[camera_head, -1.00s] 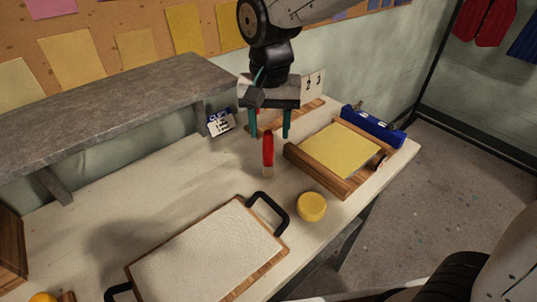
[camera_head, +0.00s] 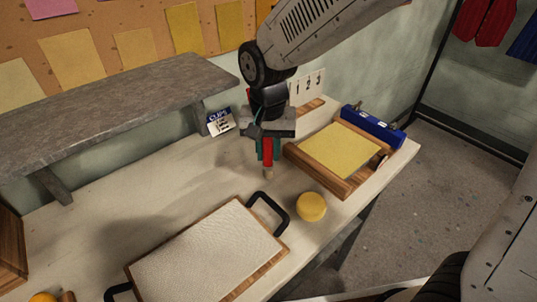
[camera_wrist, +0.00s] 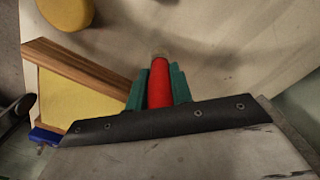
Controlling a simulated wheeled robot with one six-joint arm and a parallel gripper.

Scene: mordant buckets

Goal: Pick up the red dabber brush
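The red dabber brush (camera_head: 267,155) stands upright on the pale table, its light bristle end (camera_head: 268,173) pointing down at or close to the tabletop. My gripper (camera_head: 267,151) is directly above it and points down, with a teal finger on each side of the red handle. In the wrist view the red handle (camera_wrist: 159,84) fills the gap between the two teal fingers, and they look to be against it. The upper end of the brush is hidden by my gripper in the head view.
A wooden frame with a yellow sheet (camera_head: 341,150) stands close on the right, with a blue item (camera_head: 373,127) behind it. A yellow round pot (camera_head: 311,206) and a tray with black handles (camera_head: 210,255) are in front. A grey shelf (camera_head: 110,95) rises at back left.

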